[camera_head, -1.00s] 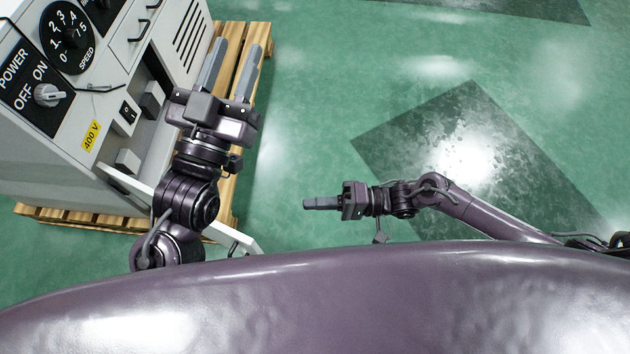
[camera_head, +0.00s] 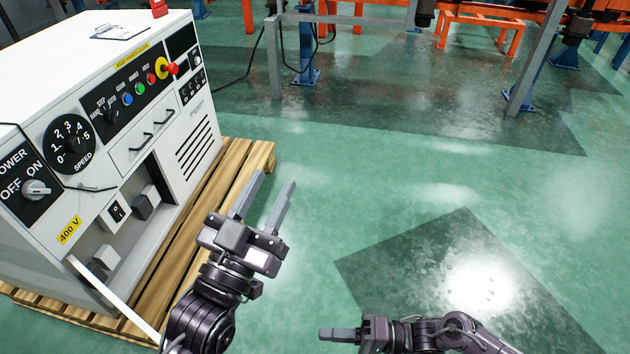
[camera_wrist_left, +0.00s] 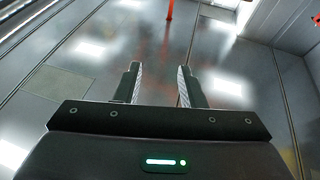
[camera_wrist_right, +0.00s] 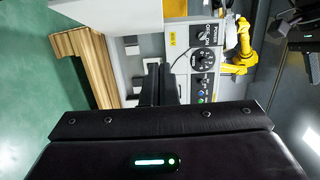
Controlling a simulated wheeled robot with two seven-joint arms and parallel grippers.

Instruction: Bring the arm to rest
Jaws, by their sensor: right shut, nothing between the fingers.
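My left gripper (camera_head: 268,195) is in the middle of the head view, beside the front of the white control cabinet (camera_head: 150,150). Its two fingers are apart with nothing between them, and the left wrist view (camera_wrist_left: 157,85) shows the same gap. My right gripper (camera_head: 325,334) is low in the head view, its fingers pointing left toward the cabinet's side. Its fingers are together and empty, and they also show closed in the right wrist view (camera_wrist_right: 159,75). Both grippers are clear of the cabinet and the floor. The rest of the left arm is partly cut off by the lower edge.
The cabinet stands on a wooden pallet (camera_head: 262,156), with an open compartment and a power knob (camera_head: 36,190) facing me. Grey posts (camera_head: 274,60) and orange frames (camera_head: 480,22) stand at the back. The green floor on the right is clear.

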